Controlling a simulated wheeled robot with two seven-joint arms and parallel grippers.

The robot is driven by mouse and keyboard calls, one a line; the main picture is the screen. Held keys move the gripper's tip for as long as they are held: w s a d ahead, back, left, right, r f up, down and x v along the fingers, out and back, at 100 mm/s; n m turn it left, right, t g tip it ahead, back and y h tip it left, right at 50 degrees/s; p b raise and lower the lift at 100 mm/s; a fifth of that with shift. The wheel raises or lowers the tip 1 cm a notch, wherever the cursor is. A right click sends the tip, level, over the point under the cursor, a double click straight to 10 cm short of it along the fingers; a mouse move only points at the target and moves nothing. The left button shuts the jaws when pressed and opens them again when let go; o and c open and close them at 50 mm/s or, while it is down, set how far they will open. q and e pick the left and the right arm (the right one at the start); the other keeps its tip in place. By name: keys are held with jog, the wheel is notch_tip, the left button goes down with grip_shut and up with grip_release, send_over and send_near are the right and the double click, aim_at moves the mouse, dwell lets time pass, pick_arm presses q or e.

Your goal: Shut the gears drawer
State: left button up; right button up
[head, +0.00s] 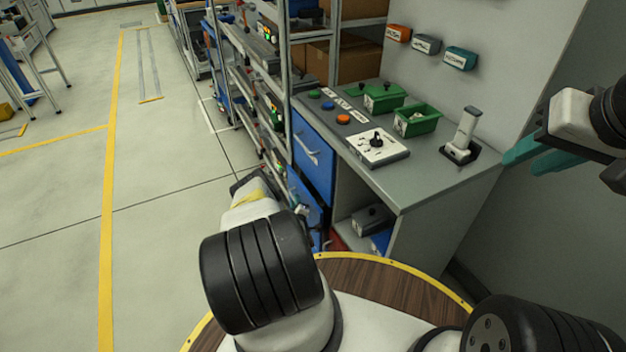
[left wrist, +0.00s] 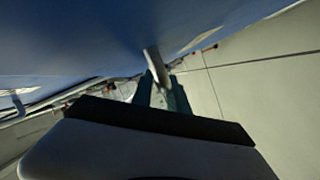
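The bench has a blue upper drawer (head: 313,155) with a pale bar handle, its front looking flush. Lower blue drawer fronts (head: 306,198) show partly behind my left arm; no label is readable, so I cannot tell which is the gears drawer. My left gripper is mostly hidden behind its wrist in the head view. In the left wrist view its teal fingers (left wrist: 163,97) flank a pale bar handle (left wrist: 157,68) below a large blue surface (left wrist: 150,30); whether they clamp it is unclear. My right gripper (head: 524,163) is open and empty, right of the bench.
The bench top (head: 425,170) carries green bins (head: 417,120), a joystick panel (head: 376,146) and a grey upright device (head: 464,135). A metal shelf rack (head: 262,85) stands behind the drawers.

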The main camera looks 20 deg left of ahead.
pick_arm(q)
jog(key=shift+w+a, duration=0.2)
jog(key=shift+w, duration=0.1)
grip_shut()
dwell(1.3)
